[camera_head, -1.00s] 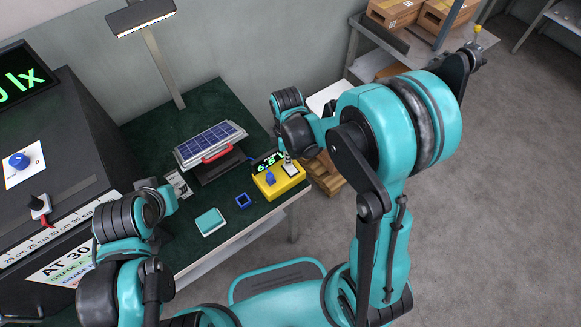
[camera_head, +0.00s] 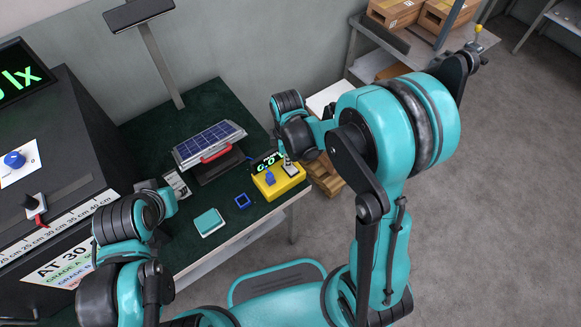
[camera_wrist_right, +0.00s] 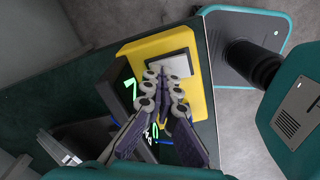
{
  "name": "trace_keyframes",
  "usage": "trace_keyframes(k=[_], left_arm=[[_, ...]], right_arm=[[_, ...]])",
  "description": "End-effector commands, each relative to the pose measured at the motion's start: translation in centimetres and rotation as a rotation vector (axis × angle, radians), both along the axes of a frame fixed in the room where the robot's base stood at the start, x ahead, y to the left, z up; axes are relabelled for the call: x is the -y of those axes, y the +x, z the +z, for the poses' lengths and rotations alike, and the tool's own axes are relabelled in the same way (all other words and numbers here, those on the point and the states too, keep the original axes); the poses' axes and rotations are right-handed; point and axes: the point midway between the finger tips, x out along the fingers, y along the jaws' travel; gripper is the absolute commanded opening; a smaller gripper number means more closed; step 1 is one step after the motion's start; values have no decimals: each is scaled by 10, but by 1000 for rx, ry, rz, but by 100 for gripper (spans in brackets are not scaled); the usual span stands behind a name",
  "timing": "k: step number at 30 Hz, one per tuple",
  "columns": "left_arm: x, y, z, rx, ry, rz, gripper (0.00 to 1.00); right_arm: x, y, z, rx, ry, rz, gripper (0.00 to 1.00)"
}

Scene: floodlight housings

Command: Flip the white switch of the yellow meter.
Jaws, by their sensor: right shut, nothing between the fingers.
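My right gripper (camera_head: 288,161) points down at the meter. In the wrist view its fingertips (camera_wrist_right: 164,82) are together and empty, at the near edge of the switch plate and covering part of it. I cannot tell whether they touch it. My left arm is at the left, but its fingers do not show.
A solar panel (camera_head: 210,143) stands behind the meter on the dark green table (camera_head: 207,98). A teal block (camera_head: 209,222) and a blue square frame (camera_head: 243,200) lie in front. A lamp (camera_head: 138,13) on a post is dark. A large black box fills the left side.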

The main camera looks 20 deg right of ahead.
Motion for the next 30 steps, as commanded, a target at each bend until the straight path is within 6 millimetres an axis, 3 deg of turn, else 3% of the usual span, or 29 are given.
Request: trace_keyframes(k=[5,30], left_arm=[[0,0,3,0,0,0,37],[0,0,53,0,0,0,37]], right_arm=[[0,0,4,0,-1,0,0],[0,0,71,0,-1,0,0]])
